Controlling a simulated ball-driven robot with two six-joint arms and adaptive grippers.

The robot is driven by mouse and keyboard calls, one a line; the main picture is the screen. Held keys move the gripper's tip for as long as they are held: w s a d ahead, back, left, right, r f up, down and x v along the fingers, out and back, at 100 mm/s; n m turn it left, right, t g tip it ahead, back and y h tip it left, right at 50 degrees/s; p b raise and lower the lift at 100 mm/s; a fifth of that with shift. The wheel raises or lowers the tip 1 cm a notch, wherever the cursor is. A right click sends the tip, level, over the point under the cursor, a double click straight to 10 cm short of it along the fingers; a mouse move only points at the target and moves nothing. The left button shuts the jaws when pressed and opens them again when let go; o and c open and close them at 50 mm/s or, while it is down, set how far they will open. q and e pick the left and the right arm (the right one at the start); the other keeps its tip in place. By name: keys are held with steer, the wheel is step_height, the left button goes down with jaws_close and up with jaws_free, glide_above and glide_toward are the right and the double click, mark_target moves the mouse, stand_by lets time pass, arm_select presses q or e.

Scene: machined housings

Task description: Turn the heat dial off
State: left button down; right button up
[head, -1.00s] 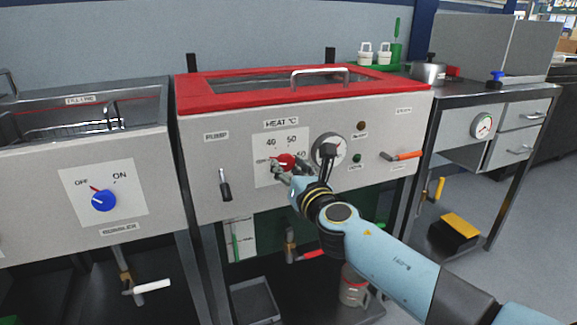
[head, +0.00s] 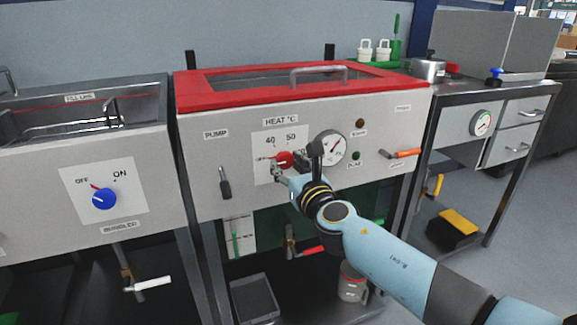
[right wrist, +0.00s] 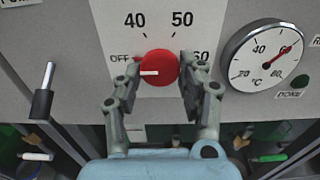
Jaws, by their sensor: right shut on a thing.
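The red heat dial (head: 284,159) sits on the white scale plate (head: 262,143) of the middle bath's front panel, under the "HEAT °C" label. In the right wrist view the dial (right wrist: 160,64) has its white pointer line to the left, towards the OFF label (right wrist: 121,58) and slightly below it. My right gripper (head: 284,168) is at the dial. In the right wrist view the gripper (right wrist: 157,73) has one finger on each side of the dial, shut on it. The fingers hide part of the 60 mark. My left gripper is not in view.
A round temperature gauge (right wrist: 265,57) is close to the right of the dial. The pump lever (head: 225,184) stands to the left, and an orange-handled valve (head: 404,154) to the right. The red lid (head: 225,101) is above. A blue dial (head: 104,199) is on the left unit.

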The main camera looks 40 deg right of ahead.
steer(key=o, duration=0.8)
steer(key=shift+s+f, duration=0.1)
steer(key=shift+f, duration=0.2)
steer(key=o, duration=0.3)
steer(key=shift+r, duration=0.2)
steer(key=v, duration=1.2)
